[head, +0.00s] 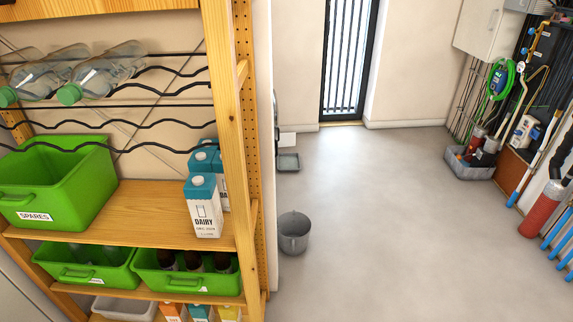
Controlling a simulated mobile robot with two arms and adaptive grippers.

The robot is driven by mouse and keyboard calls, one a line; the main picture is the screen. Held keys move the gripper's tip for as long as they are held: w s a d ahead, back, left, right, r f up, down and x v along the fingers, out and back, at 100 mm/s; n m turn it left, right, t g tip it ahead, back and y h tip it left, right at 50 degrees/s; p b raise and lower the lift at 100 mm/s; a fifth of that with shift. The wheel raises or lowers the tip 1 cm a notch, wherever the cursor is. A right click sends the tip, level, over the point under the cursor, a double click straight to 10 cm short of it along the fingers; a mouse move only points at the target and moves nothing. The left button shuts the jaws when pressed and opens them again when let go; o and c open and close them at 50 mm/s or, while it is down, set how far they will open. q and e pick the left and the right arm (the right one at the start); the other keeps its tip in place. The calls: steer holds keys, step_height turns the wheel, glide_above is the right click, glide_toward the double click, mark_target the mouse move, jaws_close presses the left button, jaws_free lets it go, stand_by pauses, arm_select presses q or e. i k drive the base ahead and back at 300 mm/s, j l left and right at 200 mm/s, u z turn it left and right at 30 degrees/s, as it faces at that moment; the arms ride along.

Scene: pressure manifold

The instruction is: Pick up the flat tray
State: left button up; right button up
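A small dark grey, shallow item (288,162) that looks like a flat tray is on the floor against the wall, beyond the shelf unit. It is small in the head view, and its left side is close to the wall edge. Neither of my grippers shows in the head view.
A wooden shelf (130,215) fills the left, holding green crates (60,190), bottles (105,75) and cartons (203,208). A grey bucket (294,232) stands on the floor beside it. A grey bin (465,165) and pipes line the right wall. The middle floor (390,220) is clear.

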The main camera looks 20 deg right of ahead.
mark_target(286, 162)
steer(key=z, duration=0.3)
steer(key=i+l+z, duration=0.15)
steer(key=z, duration=0.2)
steer(key=i+l+z, duration=0.1)
steer(key=i+z, duration=0.4)
steer(key=z, duration=0.2)
steer(key=i, duration=1.35)
steer(key=i+l, duration=0.1)
steer(key=i, duration=2.55)
steer(key=i+l+u, duration=0.1)
steer(key=i, duration=1.25)
steer(key=i+l, duration=0.15)
steer(key=i, duration=1.15)
steer(key=u, duration=0.4)
steer(key=i+u, duration=0.1)
steer(key=u, duration=0.3)
steer(key=l+u, duration=0.1)
steer(key=u, duration=0.35)
steer(key=i+u, duration=0.1)
steer(key=u, duration=0.3)
steer(key=l+u, duration=0.15)
steer(key=u, duration=0.25)
